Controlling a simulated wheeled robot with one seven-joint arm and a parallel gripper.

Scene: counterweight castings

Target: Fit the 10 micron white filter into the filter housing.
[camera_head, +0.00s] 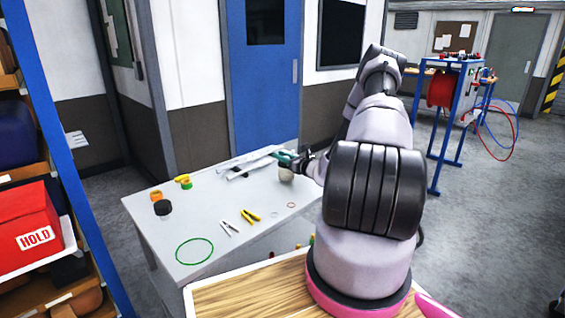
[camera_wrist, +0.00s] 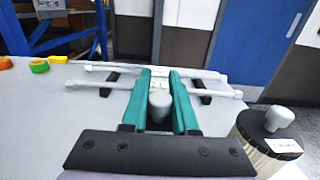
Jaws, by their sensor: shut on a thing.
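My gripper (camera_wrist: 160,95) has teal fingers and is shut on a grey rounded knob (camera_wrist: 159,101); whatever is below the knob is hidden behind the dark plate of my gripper. To its right in the wrist view stands a pleated whitish filter (camera_wrist: 255,155) with a black cap, a grey knob and a white label too small to read. In the head view my gripper (camera_head: 291,157) is over the table's far right part, just above a pale cylinder (camera_head: 286,174); I cannot tell which filter that is. I cannot make out the filter housing for certain.
Grey pipes (camera_wrist: 115,86) on black brackets lie at the table's (camera_head: 168,236) back. A red HOLD bin (camera_head: 27,215) is on the left shelf.

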